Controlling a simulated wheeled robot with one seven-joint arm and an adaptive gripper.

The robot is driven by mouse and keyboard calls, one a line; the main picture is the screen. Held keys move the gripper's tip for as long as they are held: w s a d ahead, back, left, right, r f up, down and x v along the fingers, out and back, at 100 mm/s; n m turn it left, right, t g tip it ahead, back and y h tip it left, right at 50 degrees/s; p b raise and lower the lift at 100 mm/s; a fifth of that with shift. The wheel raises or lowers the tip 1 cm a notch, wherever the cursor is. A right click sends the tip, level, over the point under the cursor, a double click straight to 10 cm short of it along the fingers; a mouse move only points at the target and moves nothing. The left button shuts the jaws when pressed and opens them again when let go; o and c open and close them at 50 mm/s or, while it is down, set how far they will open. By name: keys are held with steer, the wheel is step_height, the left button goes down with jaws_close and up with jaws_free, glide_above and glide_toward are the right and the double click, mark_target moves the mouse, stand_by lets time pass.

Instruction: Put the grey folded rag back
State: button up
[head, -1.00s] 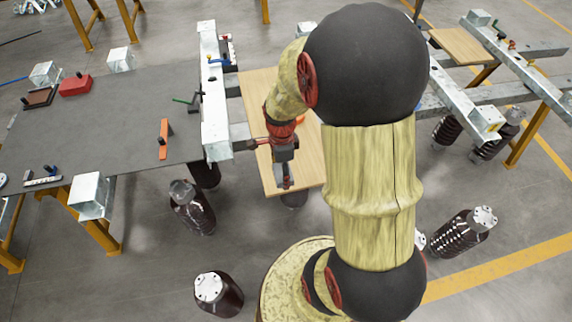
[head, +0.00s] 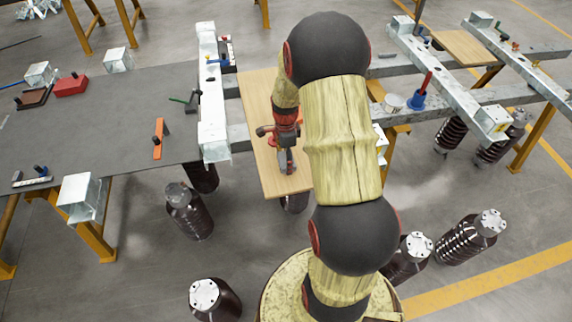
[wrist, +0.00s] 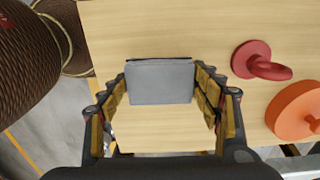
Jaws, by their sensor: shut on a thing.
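The grey folded rag (wrist: 158,82) shows in the wrist view as a flat grey block with a dark back edge, over the light wooden board (wrist: 150,130). My gripper (wrist: 160,76) has its fingers on the rag's left and right sides and is shut on it. I cannot tell whether the rag rests on the board or is slightly above it. In the head view my gripper (head: 287,163) is low over the wooden board (head: 262,140), and the rag cannot be made out there.
A red piece (wrist: 262,62) and an orange round piece (wrist: 298,108) lie on the board right of the rag. Brown ribbed insulators (wrist: 25,65) stand beyond its left edge. A grey steel beam (head: 212,100) and a dark table (head: 110,120) with tools are left of the board.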

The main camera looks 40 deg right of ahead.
step_height(320, 180, down, 2)
steer(key=shift+f+b, duration=0.1)
steer(key=shift+b, duration=0.25)
steer(key=shift+s, duration=0.1)
steer(key=o, duration=1.2)
steer(key=shift+r, duration=0.25)
